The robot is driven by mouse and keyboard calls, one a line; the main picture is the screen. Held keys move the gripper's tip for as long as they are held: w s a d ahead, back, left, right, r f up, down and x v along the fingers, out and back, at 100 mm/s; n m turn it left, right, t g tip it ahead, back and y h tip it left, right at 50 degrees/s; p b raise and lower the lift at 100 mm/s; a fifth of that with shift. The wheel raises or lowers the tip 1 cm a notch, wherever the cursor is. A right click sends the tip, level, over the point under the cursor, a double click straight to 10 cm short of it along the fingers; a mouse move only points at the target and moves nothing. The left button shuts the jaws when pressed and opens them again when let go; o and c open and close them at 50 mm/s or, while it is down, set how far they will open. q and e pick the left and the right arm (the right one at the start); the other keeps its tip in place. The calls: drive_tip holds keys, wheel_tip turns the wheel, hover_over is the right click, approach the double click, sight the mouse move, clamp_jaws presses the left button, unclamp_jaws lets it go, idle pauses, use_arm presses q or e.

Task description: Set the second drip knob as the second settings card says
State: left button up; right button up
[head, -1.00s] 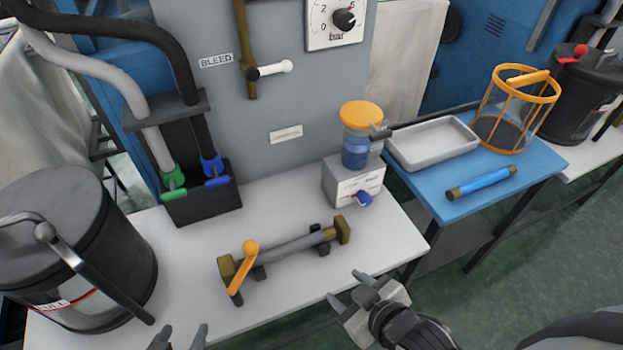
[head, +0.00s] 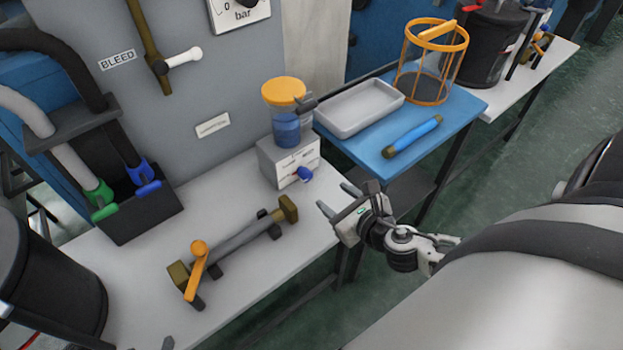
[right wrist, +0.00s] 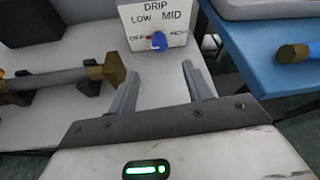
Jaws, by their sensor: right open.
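A blue drip knob (head: 305,174) sits on the front of a grey box (head: 270,160) below an orange-lidded jar (head: 285,120) of blue liquid. In the right wrist view the knob (right wrist: 158,41) sits under the word DRIP, with OFF, LOW, MID and a partly covered mark around it. I cannot tell exactly where it points. My right gripper (head: 334,198) is open and empty, short of the knob; the knob lies ahead between its fingers (right wrist: 160,75). Only a small tip of my left gripper (head: 168,342) shows at the bottom edge. No settings card is readable.
A pipe with an orange lever (head: 197,262) lies on the white bench left of my right gripper. A blue table (head: 455,130) with a pale tray (head: 360,107), a blue tube (head: 412,137) and an orange cage (head: 430,65) stands at right. A dark canister (head: 50,280) stands left.

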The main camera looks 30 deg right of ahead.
sight(309, 178)
drive_tip(key=b+x, duration=0.1)
drive_tip(key=x, duration=0.9)
drive_tip(key=shift+w+f, duration=0.2)
drive_tip(key=shift+w, duration=0.15)
drive_tip(key=c, duration=1)
